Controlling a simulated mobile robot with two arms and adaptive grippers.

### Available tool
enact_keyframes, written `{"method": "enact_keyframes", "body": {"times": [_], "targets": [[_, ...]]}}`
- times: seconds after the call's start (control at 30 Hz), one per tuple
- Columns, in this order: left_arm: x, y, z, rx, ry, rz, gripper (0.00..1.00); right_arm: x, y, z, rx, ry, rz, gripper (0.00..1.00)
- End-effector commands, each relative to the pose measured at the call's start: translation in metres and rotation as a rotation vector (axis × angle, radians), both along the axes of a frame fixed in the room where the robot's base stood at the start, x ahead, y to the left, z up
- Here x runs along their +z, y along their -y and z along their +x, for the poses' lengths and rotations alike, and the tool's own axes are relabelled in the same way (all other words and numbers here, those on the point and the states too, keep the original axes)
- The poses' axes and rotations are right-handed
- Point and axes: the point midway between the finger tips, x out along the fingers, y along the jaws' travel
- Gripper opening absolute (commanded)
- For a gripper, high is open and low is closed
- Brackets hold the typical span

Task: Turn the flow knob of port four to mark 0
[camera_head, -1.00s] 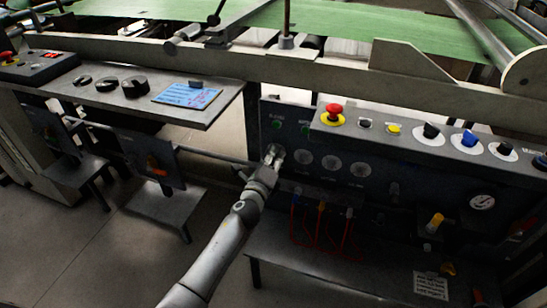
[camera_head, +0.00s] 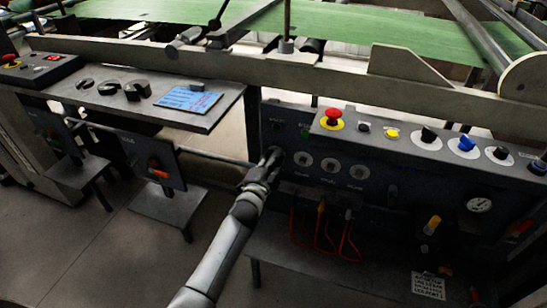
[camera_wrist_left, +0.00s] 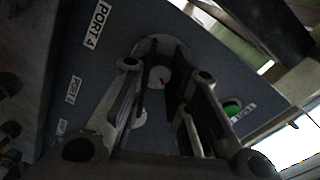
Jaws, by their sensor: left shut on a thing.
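My left gripper (camera_head: 272,158) reaches the dark panel (camera_head: 405,190) at the left end of its row of round white dials. In the head view my gripper covers this knob. My right gripper is not in view.
More white dials (camera_head: 329,165) sit just right of my gripper. Above them is a sloped console with a red emergency button (camera_head: 333,115) and several knobs. Red hoses (camera_head: 325,235) hang below. A grey shelf with a blue sheet (camera_head: 188,99) juts out at the left.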

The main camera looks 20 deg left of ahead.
Motion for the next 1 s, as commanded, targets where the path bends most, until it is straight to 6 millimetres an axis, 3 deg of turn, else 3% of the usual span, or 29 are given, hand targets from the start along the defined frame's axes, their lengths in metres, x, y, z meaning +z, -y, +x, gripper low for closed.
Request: {"method": "enact_keyframes", "body": {"times": [0.07, 0.5, 1.0], "targets": [[-0.001, 0.000, -0.001, 0.000, -0.008, -0.073, 0.00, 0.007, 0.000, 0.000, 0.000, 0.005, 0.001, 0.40], [0.000, 0.000, -0.001, 0.001, -0.021, -0.490, 0.00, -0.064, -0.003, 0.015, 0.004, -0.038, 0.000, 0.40], [-0.001, -0.001, 0.000, 0.001, -0.038, -0.963, 0.00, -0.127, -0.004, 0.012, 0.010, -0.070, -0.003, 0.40]]}}
